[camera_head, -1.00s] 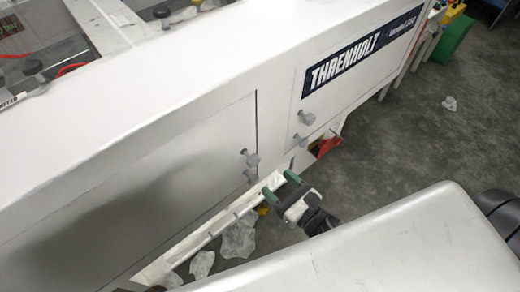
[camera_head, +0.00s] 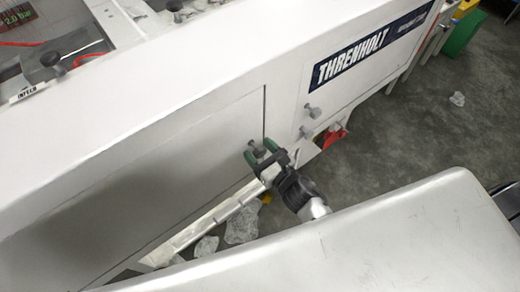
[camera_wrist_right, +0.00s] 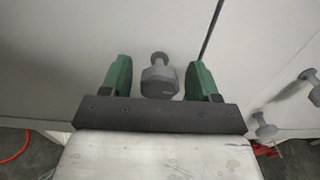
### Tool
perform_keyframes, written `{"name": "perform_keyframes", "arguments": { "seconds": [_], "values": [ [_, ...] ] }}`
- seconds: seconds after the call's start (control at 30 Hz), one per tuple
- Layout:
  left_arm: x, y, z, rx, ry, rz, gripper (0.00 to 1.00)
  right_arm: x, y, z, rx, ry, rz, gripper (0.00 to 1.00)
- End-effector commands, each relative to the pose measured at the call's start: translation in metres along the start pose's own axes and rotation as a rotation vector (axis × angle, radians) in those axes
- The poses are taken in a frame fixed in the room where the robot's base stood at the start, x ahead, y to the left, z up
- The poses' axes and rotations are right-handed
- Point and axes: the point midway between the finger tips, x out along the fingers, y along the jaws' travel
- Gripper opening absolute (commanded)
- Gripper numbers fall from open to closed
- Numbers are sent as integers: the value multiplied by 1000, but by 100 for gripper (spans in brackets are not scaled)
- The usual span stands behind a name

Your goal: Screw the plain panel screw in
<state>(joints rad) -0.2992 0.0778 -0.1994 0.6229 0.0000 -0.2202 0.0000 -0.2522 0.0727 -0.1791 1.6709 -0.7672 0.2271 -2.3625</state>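A grey screw with a faceted head (camera_head: 257,148) stands out from the white machine's left panel (camera_head: 170,170), near the panel's right edge. My right gripper (camera_head: 262,153) is at this screw. In the right wrist view its green fingers (camera_wrist_right: 160,80) are open, one on each side of the screw head (camera_wrist_right: 159,82), with a gap on both sides. A similar lower screw on this panel is hidden behind my gripper in the head view. Two more grey screws (camera_head: 314,112) (camera_head: 305,131) sit on the right panel. I cannot tell which is the plain one. My left gripper is out of view.
The machine carries a THRENHOLT label (camera_head: 350,62). A red part (camera_head: 333,137) shows under its lower edge. Crumpled clear film (camera_head: 241,226) lies low beneath the left panel. The grey floor (camera_head: 420,125) to the right is mostly open.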

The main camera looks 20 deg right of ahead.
Motion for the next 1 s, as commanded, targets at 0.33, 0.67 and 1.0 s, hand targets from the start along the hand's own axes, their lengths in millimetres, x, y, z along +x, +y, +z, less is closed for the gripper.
{"name": "perform_keyframes", "arguments": {
  "seconds": [0.33,0.67,1.0],
  "values": [
    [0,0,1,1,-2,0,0,0,0,0,1,0,0,16],
    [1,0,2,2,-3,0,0,0,0,0,72,0,0,15],
    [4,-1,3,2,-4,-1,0,0,-2,0,335,0,0,15]
  ]
}}
